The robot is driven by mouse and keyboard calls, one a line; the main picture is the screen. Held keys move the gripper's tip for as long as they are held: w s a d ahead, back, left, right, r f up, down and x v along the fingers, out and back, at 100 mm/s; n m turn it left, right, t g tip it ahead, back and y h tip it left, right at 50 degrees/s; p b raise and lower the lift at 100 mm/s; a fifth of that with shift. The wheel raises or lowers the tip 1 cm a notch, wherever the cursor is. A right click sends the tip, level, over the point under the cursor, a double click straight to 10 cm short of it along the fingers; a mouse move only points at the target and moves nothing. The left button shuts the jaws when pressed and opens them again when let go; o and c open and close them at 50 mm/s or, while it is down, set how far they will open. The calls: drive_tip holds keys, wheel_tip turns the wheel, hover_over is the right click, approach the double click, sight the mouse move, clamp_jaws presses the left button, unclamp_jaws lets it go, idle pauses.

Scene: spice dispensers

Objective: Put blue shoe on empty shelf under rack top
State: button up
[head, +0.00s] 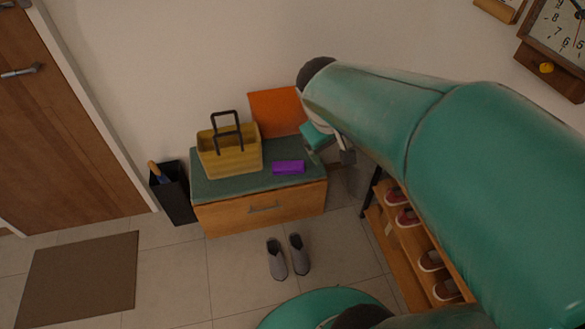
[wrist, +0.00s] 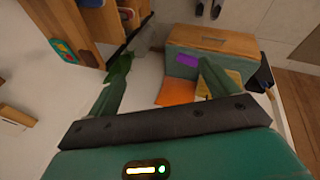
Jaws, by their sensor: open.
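The rack seems to show at the upper left of the wrist view (wrist: 70,25). My gripper (head: 329,147) is up in front of the wall, near the right end of the bench. In the wrist view my gripper (wrist: 165,72) has its two green fingers wide apart, with nothing between them.
A drawer bench (head: 222,213) carries a yellow basket (head: 230,156), a purple item (head: 288,167) and an orange panel (head: 276,112). Grey shoes (head: 276,259) lie on the floor in front. A black bin (head: 177,201) and brown mat (head: 80,278) are at left. Floor between is clear.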

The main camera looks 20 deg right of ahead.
drive_tip(key=s+a+r+t+y, duration=0.1)
drive_tip(key=s+a+y, duration=0.1)
drive_tip(key=s+a, duration=0.2)
drive_tip(key=s+a+r+m+t+y, duration=0.1)
drive_tip(key=s+a+r+t+y, duration=0.1)
drive_tip(key=a, duration=0.6)
drive_tip(key=shift+s+a+r, duration=0.3)
drive_tip(key=shift+s, duration=0.6)
drive_tip(key=shift+d, duration=0.1)
drive_tip(key=c, duration=1.1)
drive_tip(key=shift+d, duration=0.2)
